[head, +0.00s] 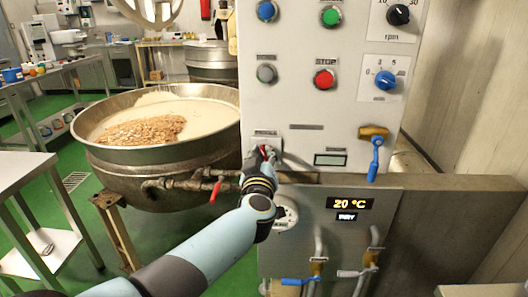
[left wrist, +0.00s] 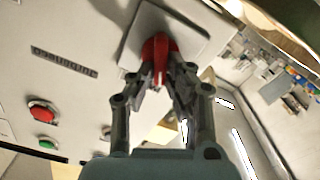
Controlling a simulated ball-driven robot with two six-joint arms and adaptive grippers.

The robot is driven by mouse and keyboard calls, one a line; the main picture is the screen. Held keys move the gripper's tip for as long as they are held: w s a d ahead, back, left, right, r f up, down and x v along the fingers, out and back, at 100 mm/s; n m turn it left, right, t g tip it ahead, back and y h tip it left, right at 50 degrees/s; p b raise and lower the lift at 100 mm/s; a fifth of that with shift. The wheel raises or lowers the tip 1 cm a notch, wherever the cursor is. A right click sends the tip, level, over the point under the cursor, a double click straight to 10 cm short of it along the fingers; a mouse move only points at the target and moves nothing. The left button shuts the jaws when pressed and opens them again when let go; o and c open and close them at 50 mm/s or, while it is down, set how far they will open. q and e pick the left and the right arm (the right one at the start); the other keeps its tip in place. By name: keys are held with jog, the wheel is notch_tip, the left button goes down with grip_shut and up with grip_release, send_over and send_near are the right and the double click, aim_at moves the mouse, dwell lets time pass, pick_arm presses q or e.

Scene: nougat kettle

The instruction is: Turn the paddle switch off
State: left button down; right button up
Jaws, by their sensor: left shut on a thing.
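The paddle switch is a red handle (left wrist: 157,48) on a pale square plate (left wrist: 180,28) in the left wrist view. In the head view its plate (head: 266,136) sits at the lower left of the grey control panel, and a little red (head: 263,150) shows there. My left gripper (left wrist: 160,78) is shut on the red handle, with a finger on each side. In the head view my left gripper (head: 264,160) reaches up to the panel and hides most of the switch. My right gripper is not in view.
The panel (head: 290,105) carries a red stop button (head: 324,80), a green button (head: 330,16), dials and a blue-handled valve (head: 375,155). A large kettle (head: 110,165) of pale mass and nuts stands left. A red-handled pipe valve (head: 215,188) is close beside my gripper.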

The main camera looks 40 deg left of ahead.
pick_arm(q)
jog(key=n, duration=0.3)
jog(key=shift+a+f, duration=0.1)
jog(key=shift+a, duration=0.05)
jog(key=shift+s+a+f+n+b, duration=0.1)
jog(key=shift+f+n+b, duration=0.15)
jog(key=shift+n, duration=1.4)
jog(key=shift+s+f+n+b, duration=0.1)
jog(key=shift+n+b, duration=0.1)
jog(key=shift+n, duration=1.4)
jog(key=shift+a+f+n+b, duration=0.1)
jog(key=shift+f+n+b, duration=0.15)
jog(key=shift+n, duration=1.4)
jog(key=c, duration=1.3)
grip_release()
jog(key=shift+r, duration=0.1)
jog(key=shift+c, duration=0.2)
jog(key=v, duration=1.2)
